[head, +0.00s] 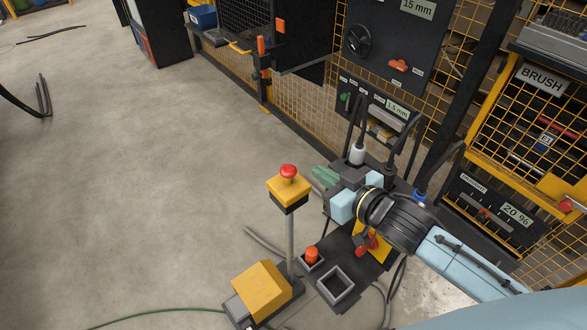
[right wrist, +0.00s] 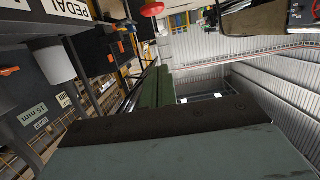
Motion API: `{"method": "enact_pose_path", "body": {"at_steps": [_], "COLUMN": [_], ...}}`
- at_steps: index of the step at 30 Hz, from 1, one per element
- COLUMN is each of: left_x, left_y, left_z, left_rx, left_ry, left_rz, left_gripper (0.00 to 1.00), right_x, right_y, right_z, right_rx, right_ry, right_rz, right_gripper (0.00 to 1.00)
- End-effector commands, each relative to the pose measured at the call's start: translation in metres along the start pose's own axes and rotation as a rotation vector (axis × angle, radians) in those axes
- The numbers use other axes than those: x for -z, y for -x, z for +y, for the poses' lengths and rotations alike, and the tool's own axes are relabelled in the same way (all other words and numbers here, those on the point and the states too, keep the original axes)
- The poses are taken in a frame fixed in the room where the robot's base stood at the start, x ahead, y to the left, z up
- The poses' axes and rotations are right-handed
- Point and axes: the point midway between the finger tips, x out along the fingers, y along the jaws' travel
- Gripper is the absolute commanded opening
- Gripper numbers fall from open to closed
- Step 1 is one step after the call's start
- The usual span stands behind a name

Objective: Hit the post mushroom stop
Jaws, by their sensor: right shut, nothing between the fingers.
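The post mushroom stop (head: 289,171) is a red domed button on a yellow box (head: 288,190). The box sits on top of a grey post (head: 290,240) that stands upright from the floor. In the right wrist view the red button (right wrist: 152,9) shows at the top edge, beyond the fingertips. My right gripper (head: 322,176) is shut and empty. Its green fingers point left toward the stop, slightly to the right of it in the head view, with a visible gap between. The fingers also show in the right wrist view (right wrist: 158,78). My left gripper is not in view.
A yellow pedal housing (head: 261,289) stands near the post's foot. A small stand with an orange-red knob (head: 312,255) and a square black bin (head: 336,284) is right of the post. Yellow mesh guarding and control panels (head: 384,45) stand behind. The floor to the left is mostly clear.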

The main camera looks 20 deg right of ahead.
Motion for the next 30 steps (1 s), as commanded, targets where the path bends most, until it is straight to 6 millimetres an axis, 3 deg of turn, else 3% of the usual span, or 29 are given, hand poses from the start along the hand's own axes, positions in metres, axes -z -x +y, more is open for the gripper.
{"method": "enact_pose_path", "body": {"at_steps": [11, 26, 30], "left_x": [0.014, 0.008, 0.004], "left_y": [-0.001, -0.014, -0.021], "left_z": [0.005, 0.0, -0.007], "left_rx": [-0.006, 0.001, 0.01], "left_ry": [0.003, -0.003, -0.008], "left_rz": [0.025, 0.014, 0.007], "left_gripper": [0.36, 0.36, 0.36], "right_x": [0.001, 0.0, -0.023], "right_y": [-0.012, -0.1, -0.106], "right_z": [0.0, 0.0, 0.0], "right_rx": [-0.001, -0.001, 0.0], "right_ry": [-0.001, 0.0, -0.002], "right_rz": [0.002, 0.002, -0.003], "right_gripper": [0.0, 0.0, 0.0]}}
